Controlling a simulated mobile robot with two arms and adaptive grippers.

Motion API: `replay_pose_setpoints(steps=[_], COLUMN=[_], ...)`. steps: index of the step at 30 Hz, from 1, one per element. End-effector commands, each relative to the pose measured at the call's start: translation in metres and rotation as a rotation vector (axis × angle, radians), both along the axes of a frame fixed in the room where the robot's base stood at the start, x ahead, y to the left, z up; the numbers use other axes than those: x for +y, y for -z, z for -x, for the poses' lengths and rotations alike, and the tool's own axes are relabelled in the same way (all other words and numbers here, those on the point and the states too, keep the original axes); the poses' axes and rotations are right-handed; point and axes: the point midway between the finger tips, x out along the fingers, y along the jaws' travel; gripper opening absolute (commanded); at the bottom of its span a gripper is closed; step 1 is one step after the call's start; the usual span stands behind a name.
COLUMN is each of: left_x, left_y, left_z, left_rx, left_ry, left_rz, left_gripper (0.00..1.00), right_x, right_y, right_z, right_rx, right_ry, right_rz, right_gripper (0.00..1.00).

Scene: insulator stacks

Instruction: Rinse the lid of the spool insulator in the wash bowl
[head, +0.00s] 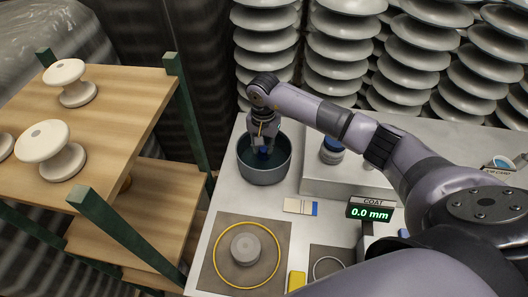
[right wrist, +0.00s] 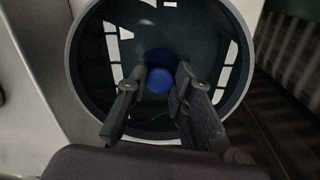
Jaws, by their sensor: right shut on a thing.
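My right gripper (head: 263,140) reaches down into the grey wash bowl (head: 264,176), which holds dark water. It is shut on a small round blue lid (right wrist: 158,84), which shows between the two fingers in the right wrist view. In the head view the lid (head: 264,151) is low inside the bowl, partly hidden by the fingers; whether it is under water I cannot tell. A grey round piece (head: 245,249), perhaps the spool insulator, sits inside a yellow ring on a brown mat (head: 213,262). My left gripper is not in view.
A display reading 0.0 mm (head: 370,211) stands right of the bowl. A wooden shelf (head: 120,105) with white insulators is at left. A small card (head: 300,206) lies in front of the bowl.

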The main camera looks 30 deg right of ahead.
Motion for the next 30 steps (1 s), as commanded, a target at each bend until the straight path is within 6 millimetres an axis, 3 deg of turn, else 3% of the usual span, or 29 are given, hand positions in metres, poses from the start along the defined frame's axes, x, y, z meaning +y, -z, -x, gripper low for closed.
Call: replay_pose_setpoints(steps=[8,30], left_x=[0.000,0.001], left_y=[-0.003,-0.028], left_z=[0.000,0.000], left_rx=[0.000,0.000], left_ry=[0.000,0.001], left_rz=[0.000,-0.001], left_gripper=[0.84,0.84], right_x=[0.000,0.000], right_y=[-0.005,-0.056], right_z=[0.000,0.000], right_rx=[-0.001,-0.001], right_ry=[0.000,0.000], right_rz=[0.001,0.000], right_gripper=[0.07,0.07])
